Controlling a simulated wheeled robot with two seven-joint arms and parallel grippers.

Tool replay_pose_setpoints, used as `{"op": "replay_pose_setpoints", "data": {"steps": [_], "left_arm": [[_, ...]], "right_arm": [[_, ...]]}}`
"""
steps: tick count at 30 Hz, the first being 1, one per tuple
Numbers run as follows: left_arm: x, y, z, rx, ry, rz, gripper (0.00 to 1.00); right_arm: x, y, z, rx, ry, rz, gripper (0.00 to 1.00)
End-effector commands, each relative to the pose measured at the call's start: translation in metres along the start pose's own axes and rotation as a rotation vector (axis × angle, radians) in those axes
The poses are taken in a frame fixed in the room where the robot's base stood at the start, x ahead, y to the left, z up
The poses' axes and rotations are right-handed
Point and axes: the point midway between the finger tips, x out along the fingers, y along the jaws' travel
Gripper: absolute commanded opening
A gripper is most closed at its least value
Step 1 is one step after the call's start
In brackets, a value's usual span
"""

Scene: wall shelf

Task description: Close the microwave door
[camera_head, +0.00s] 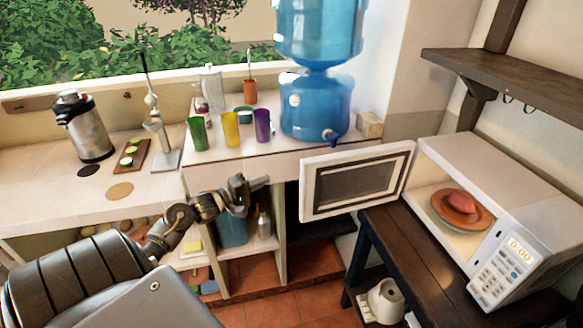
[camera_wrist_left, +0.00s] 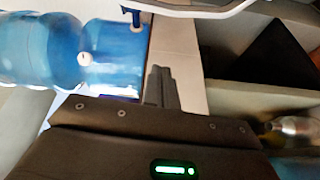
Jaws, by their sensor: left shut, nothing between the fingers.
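The white microwave (camera_head: 510,185) stands on a dark wooden table at the right in the head view. Its door (camera_head: 356,180) is swung wide open to the left, with a dark window in a pale frame. Inside, a reddish plate (camera_head: 445,207) holds a pinkish-red round item (camera_head: 461,202). My left gripper (camera_head: 262,183) is shut and empty, left of the door's free edge and apart from it. In the left wrist view its closed fingers (camera_wrist_left: 160,85) show in front of the counter edge. My right gripper is not in view.
Behind the gripper, the counter holds green (camera_head: 197,134), yellow (camera_head: 231,129) and purple (camera_head: 262,125) cups and a blue water dispenser (camera_head: 316,105). A dark wall shelf (camera_head: 510,75) hangs above the microwave. The dark table (camera_head: 420,240) is under it. Open floor (camera_head: 290,303) lies in front.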

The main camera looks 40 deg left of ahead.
Motion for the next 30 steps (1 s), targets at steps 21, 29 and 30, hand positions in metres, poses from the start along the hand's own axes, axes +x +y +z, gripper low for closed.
{"op": "replay_pose_setpoints", "data": {"steps": [21, 29, 30], "left_arm": [[0.075, 0.027, -0.001, -0.03, -0.017, 0.03, 0.0], [0.095, 0.027, 0.019, -0.031, -0.02, 0.025, 0.0], [0.093, 0.027, 0.023, -0.03, -0.019, 0.026, 0.0]], "right_arm": [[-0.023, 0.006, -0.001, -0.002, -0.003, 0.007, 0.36], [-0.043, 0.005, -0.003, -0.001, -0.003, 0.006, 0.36], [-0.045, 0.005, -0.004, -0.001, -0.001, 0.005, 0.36]]}}
